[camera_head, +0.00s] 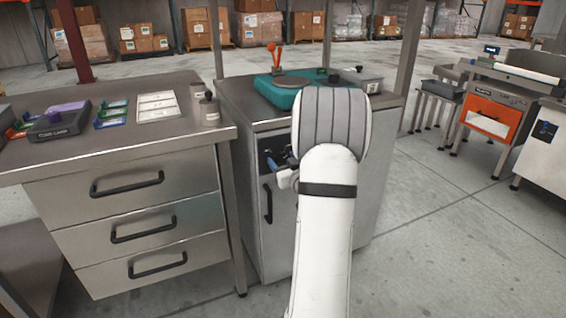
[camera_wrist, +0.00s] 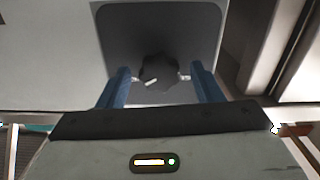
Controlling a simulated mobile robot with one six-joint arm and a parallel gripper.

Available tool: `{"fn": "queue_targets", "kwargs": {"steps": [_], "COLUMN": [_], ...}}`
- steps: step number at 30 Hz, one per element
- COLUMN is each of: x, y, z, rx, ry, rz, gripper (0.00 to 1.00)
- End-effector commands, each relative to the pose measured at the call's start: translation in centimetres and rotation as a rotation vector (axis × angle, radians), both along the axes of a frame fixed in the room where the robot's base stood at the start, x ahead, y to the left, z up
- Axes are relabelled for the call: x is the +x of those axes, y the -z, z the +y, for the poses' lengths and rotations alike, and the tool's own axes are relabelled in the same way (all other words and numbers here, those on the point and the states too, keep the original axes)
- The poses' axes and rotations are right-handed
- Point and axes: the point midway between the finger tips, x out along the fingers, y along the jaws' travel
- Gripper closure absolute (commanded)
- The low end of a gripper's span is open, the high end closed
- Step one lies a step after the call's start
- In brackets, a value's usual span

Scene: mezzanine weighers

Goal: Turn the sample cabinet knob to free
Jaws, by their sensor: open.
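In the wrist view a black lobed knob (camera_wrist: 159,71) sits on a dark plate (camera_wrist: 121,33) on the light cabinet front. A white pointer mark shows on the knob's lower left, and small light marks lie to either side; their lettering is too small to read. My gripper (camera_wrist: 160,84) is open, with one blue finger on each side of the knob; I cannot tell whether either touches it. In the head view the sample cabinet (camera_head: 250,222) stands in the middle, its dark panel (camera_head: 268,148) partly hidden by my arm. My gripper (camera_head: 276,168) is at that panel; the knob is hidden there.
The cabinet has a black vertical handle (camera_head: 267,203) below the panel. A teal scale (camera_head: 290,88) stands on its top. A drawer bench (camera_head: 130,205) stands close on the left. Open floor (camera_head: 440,230) lies to the right, with an orange-fronted machine (camera_head: 492,115) beyond.

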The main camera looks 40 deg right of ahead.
Motion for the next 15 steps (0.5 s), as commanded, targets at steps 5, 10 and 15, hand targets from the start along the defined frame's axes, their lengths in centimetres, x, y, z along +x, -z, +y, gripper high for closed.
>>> {"fn": "queue_targets", "kwargs": {"steps": [5,10,15], "x": [-0.05,-0.06,-0.07], "y": [0.0,0.0,0.0], "z": [-0.02,-0.04,-0.04], "rx": [0.0,0.0,-0.001], "ry": [0.0,0.001,0.001], "rz": [0.0,0.0,0.0], "gripper": [0.5,0.64,0.78]}}
